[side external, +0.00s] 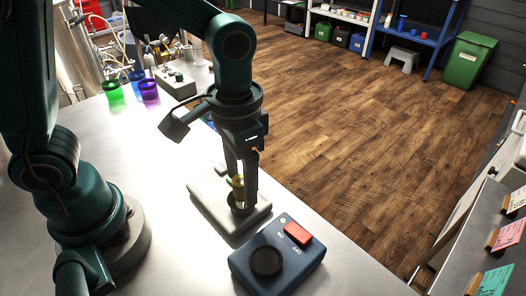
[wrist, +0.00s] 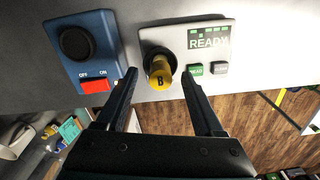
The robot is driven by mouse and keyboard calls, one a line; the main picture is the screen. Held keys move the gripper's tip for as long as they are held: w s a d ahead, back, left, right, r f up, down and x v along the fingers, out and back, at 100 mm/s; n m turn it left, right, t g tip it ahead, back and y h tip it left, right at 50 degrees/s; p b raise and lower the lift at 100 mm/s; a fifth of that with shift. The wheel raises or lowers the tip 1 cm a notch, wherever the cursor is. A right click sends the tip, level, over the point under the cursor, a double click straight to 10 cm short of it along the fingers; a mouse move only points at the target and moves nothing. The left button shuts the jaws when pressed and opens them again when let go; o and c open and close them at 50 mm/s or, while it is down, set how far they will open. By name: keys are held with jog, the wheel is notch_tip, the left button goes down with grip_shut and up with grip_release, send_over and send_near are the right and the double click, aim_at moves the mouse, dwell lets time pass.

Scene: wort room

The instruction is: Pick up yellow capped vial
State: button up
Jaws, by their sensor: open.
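The yellow capped vial (wrist: 158,72), marked B on its cap, stands in the dark round well of a white device (wrist: 215,28) with a lit READY display. In the side view its yellow cap (side external: 237,181) shows partly behind my fingers. My gripper (wrist: 159,76) is open, one finger on each side of the vial. In the wrist view a gap shows between each finger and the cap. In the side view my gripper (side external: 241,190) points down over the device (side external: 206,190). The vial's lower part is mostly hidden.
A blue box (side external: 277,256) with a black knob and a red ON/OFF switch stands close beside the device; it also shows in the wrist view (wrist: 78,48). Green (side external: 113,91) and purple (side external: 149,92) cups stand at the table's far end. The table's edge runs just past the device.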

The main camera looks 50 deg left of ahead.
jog(key=shift+f, duration=1)
grip_shut()
jog(key=shift+r, duration=0.1)
jog(key=shift+r, duration=0.4)
notch_tip(320, 180, up, 3)
jog(key=shift+r, duration=0.1)
jog(key=a+r, duration=0.7)
jog(key=a, duration=0.4)
jog(key=shift+s+a, duration=0.35)
